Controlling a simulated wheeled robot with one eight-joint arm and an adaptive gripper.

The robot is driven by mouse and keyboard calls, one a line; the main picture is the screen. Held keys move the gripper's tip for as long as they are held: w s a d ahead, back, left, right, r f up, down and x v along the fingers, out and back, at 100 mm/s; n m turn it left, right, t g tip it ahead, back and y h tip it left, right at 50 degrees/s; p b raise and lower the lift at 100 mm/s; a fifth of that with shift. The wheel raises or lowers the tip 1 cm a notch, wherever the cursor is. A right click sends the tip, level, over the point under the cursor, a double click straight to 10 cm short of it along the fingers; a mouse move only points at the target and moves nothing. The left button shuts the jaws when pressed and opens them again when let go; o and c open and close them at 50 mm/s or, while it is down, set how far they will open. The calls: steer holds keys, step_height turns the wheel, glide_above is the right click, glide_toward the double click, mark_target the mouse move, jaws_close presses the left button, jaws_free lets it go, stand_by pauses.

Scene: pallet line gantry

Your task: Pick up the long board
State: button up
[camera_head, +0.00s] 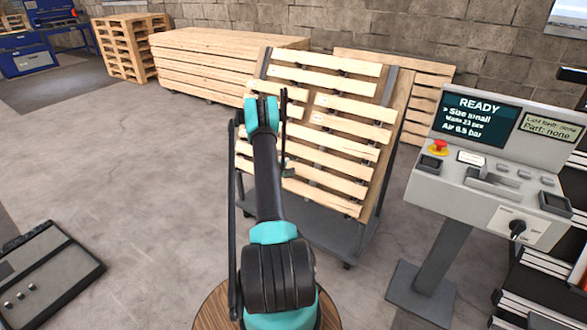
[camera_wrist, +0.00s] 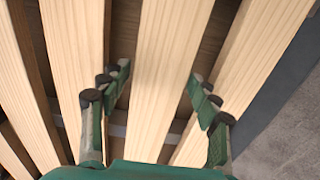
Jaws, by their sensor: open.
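A tilted rack cart (camera_head: 325,222) holds several pale long boards (camera_head: 345,128) in sloping rows, with dark gaps between them. In the wrist view, one pale board (camera_wrist: 168,62) runs between the two green fingers of my gripper (camera_wrist: 160,80). The fingers are open, one on each side of this board, with a gap visible on both sides. They do not appear to be closed on it. The board's ends lie outside the wrist view. In the head view my arm reaches to the rack's left part and hides some boards; the gripper is largely hidden behind it.
A control console (camera_head: 490,170) with a READY screen stands at the right. Large stacks of timber (camera_head: 205,65) and pallets (camera_head: 122,45) stand along the block wall. A dark low unit (camera_head: 50,270) lies at lower left. The grey floor left of the rack is clear.

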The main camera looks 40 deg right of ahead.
steer(key=shift+x, duration=0.9)
steer(key=shift+a+r, duration=0.1)
steer(key=c, duration=1.4)
